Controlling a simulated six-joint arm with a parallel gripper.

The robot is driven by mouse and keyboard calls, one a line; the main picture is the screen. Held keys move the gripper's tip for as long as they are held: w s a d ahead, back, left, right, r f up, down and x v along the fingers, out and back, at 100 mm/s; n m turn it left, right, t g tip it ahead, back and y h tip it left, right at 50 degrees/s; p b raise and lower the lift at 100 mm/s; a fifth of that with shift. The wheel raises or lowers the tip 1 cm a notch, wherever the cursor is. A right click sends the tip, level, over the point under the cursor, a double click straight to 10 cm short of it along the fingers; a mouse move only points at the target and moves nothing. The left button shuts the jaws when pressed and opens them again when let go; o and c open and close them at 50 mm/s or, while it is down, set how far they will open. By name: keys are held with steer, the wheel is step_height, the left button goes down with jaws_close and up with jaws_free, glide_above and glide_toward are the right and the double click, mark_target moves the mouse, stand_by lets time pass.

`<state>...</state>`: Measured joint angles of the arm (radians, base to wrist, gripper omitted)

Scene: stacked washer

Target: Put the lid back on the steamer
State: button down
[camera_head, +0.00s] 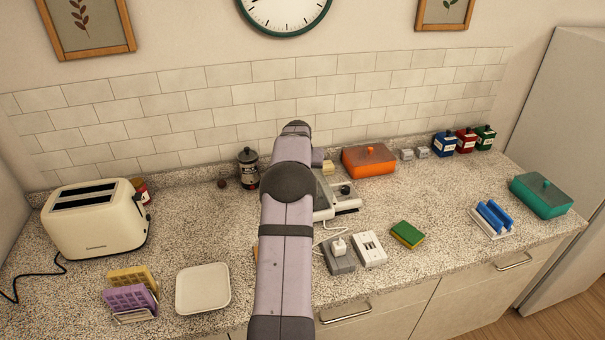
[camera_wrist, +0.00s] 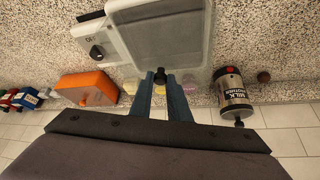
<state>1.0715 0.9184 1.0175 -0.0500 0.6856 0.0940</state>
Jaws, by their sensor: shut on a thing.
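The steamer is a white appliance (camera_wrist: 92,42) with a black dial; in the head view its right part (camera_head: 347,201) shows beside my arm, the rest hidden behind it. A translucent, pale grey rectangular lid (camera_wrist: 160,32) is in the wrist view, overlapping the steamer's side. My gripper (camera_wrist: 161,76) has its two blue fingers closed around the lid's small dark knob.
A dark canister (camera_head: 247,175) stands behind and left, an orange box (camera_head: 369,160) behind and right. Small yellow pieces (camera_wrist: 130,87) lie near the fingers. White and grey socket blocks (camera_head: 369,250) and a sponge (camera_head: 407,234) are in front. A toaster (camera_head: 95,222) stands far left.

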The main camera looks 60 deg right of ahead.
stand_by(0.3)
steer(key=c, duration=1.1)
jaws_free()
step_height(320, 180, up, 7)
steer(key=p, duration=0.5)
jaws_close()
